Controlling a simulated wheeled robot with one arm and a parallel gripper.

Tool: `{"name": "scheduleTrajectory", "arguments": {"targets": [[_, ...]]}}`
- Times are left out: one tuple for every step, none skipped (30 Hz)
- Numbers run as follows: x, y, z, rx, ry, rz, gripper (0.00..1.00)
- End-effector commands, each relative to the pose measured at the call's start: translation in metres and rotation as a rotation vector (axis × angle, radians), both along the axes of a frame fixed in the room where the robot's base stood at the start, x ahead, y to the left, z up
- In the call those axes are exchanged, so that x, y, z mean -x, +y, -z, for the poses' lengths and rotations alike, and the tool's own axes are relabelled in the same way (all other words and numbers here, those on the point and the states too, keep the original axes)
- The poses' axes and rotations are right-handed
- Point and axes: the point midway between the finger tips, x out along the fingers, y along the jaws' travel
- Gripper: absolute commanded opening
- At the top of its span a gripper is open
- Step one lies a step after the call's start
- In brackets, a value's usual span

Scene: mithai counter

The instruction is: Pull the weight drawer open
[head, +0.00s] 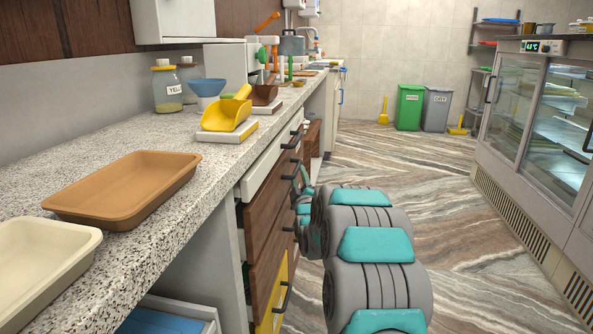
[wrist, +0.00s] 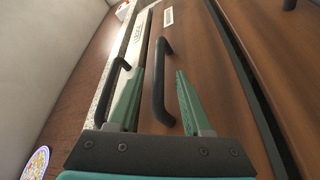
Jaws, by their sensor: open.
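The counter's drawer stack shows in the head view, with a white-fronted drawer (head: 270,163) on top and brown wooden drawer fronts (head: 262,215) below. I cannot read which one is the weight drawer. In the wrist view my gripper (wrist: 157,70) is open, its green fingers on either side of a dark bar handle (wrist: 159,85) on a wooden front. The fingers appear apart from the handle; depth is hard to judge. A second dark handle (wrist: 112,88) on the white front lies just left of the left finger. In the head view my arm largely hides the gripper.
The speckled counter (head: 185,220) holds a brown tray (head: 125,187), a cream tray (head: 45,255) and a yellow scoop (head: 228,112). A yellow drawer front (head: 272,300) sits low. A glass-door fridge (head: 530,130) stands right. The striped floor (head: 460,200) between is clear.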

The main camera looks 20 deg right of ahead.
Motion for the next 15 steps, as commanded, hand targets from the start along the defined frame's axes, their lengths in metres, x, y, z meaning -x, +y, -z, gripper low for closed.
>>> {"name": "scheduleTrajectory", "arguments": {"targets": [[-0.007, -0.002, -0.003, 0.001, -0.003, 0.001, 0.50], [-0.011, -0.003, -0.004, 0.001, -0.002, 0.000, 0.50], [-0.016, -0.004, -0.005, 0.000, 0.000, 0.000, 0.50], [-0.020, -0.004, -0.006, 0.000, 0.000, 0.000, 0.50], [-0.023, -0.005, -0.007, 0.000, 0.000, -0.001, 0.50], [-0.027, -0.006, -0.008, 0.001, -0.003, -0.001, 0.50], [-0.030, -0.007, -0.009, 0.001, -0.004, -0.001, 0.50], [-0.033, -0.007, -0.009, 0.001, -0.003, -0.001, 0.50], [-0.035, -0.008, -0.009, 0.001, -0.002, -0.001, 0.50], [-0.037, -0.009, -0.008, 0.000, 0.000, -0.001, 0.50], [-0.038, -0.009, -0.008, 0.000, 0.002, -0.001, 0.50], [-0.039, -0.009, -0.008, -0.001, 0.003, -0.001, 0.50], [-0.040, -0.010, -0.008, -0.001, 0.003, -0.001, 0.50], [-0.040, -0.010, -0.008, -0.001, 0.003, -0.001, 0.50], [-0.040, -0.010, -0.008, -0.001, 0.003, -0.001, 0.50]]}}
